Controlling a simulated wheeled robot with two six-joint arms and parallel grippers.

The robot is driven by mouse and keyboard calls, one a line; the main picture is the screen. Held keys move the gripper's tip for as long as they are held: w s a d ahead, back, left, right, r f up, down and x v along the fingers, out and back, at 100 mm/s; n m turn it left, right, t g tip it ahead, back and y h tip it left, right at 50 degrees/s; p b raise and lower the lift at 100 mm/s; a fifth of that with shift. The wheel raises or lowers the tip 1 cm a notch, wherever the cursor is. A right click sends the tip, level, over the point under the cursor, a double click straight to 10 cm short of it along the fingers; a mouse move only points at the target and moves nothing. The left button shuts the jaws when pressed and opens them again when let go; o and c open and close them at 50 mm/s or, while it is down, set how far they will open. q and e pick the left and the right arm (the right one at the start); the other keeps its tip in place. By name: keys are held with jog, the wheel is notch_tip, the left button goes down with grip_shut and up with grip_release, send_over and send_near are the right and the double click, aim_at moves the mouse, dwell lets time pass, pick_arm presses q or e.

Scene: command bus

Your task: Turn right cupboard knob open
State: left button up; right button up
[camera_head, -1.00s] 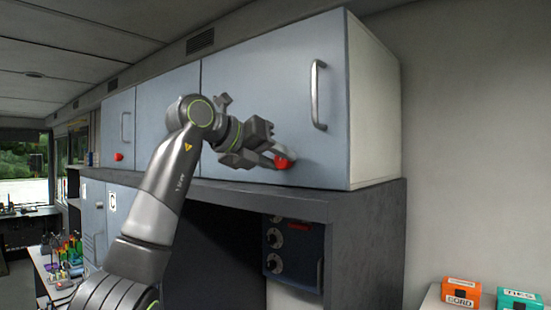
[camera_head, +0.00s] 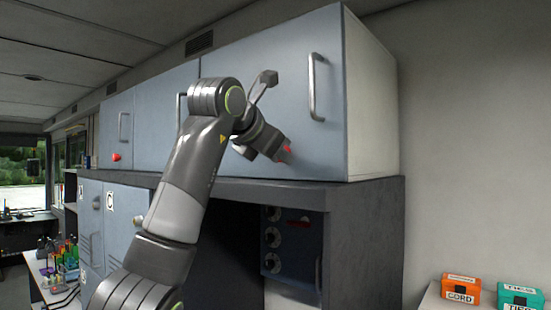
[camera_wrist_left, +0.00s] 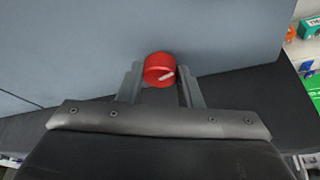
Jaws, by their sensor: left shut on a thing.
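The right cupboard (camera_head: 265,95) has a grey-blue door with a vertical metal handle (camera_head: 315,87) on its right side. The door looks closed. Its red knob (camera_head: 286,149) sits low on the door, partly hidden by my gripper in the head view. In the left wrist view the red knob (camera_wrist_left: 159,69) shows a pale mark on its face, slanting up to the right. My left gripper (camera_head: 281,151) is shut on the knob, with one finger on each side of it, and the gripper is rolled. My right gripper is not in view.
Another cupboard with a red knob (camera_head: 116,157) is further left. A dark shelf edge (camera_head: 300,193) runs just below the cupboards. An orange box (camera_head: 461,289) and a teal box (camera_head: 519,297) stand at lower right, clear of the arm.

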pick_arm(q)
jog(key=shift+f+m+t+y+b, duration=0.1)
jog(key=shift+m+t+y+b, duration=0.4)
jog(key=shift+m+t+b, duration=0.45)
jog(key=shift+m+g, duration=0.25)
jog(key=o, duration=1)
jog(key=shift+d, duration=0.1)
jog(key=shift+c, duration=0.2)
jog(key=shift+s, duration=0.1)
jog(key=shift+s+a, duration=0.2)
jog(key=shift+s, duration=0.1)
jog(key=b+v, duration=0.7)
jog(key=v, duration=0.9)
jog(key=shift+s+r, duration=0.25)
